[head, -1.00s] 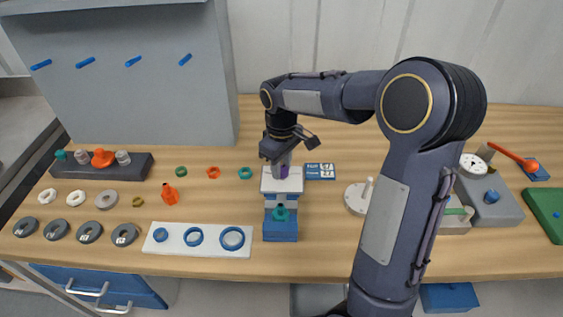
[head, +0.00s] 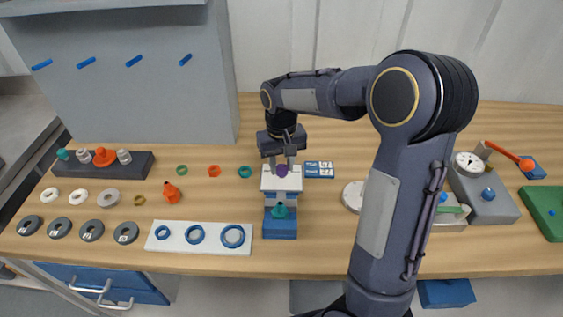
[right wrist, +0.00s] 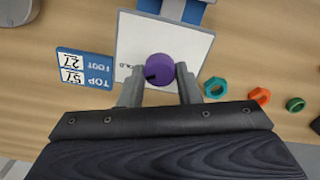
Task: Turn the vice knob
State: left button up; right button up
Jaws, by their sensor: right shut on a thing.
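The purple knob (head: 282,171) sits on the white top plate (head: 268,184) of the blue and white vice (head: 280,229). My right gripper (head: 281,163) comes down over it from behind, its fingers on either side of the knob. In the right wrist view, the knob (right wrist: 160,67) shows a dark mark on its lower left, and my right gripper (right wrist: 160,80) is shut on it. Lettering on the white plate (right wrist: 135,35) is partly hidden. A teal piece (head: 280,211) is at the vice's front. My left gripper is not in view.
A blue label card (head: 319,170) lies just right of the vice. A round white base (head: 352,194) and a grey gauge box (head: 490,206) stand to the right.

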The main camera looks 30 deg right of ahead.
aim_at(282, 167)
dwell(0.4)
jog(key=o, duration=1)
jog(key=shift+c, duration=0.2)
jog(key=shift+r, duration=0.1)
notch_tip(282, 167, up, 8)
jog(key=shift+f, duration=0.15)
jog(key=shift+s, duration=0.1)
jog(key=s+a+f+t+y, duration=0.1)
jog(key=s+a+t+y, duration=0.1)
jog(key=s, duration=0.9)
jog(key=s+a+n+t+y, duration=0.1)
jog(key=s+a+t, duration=0.2)
jog(key=s, duration=0.8)
jog(key=shift+a+f+t+y, duration=0.3)
jog(key=shift+a+f+y, duration=0.1)
jog(key=shift+a, duration=0.8)
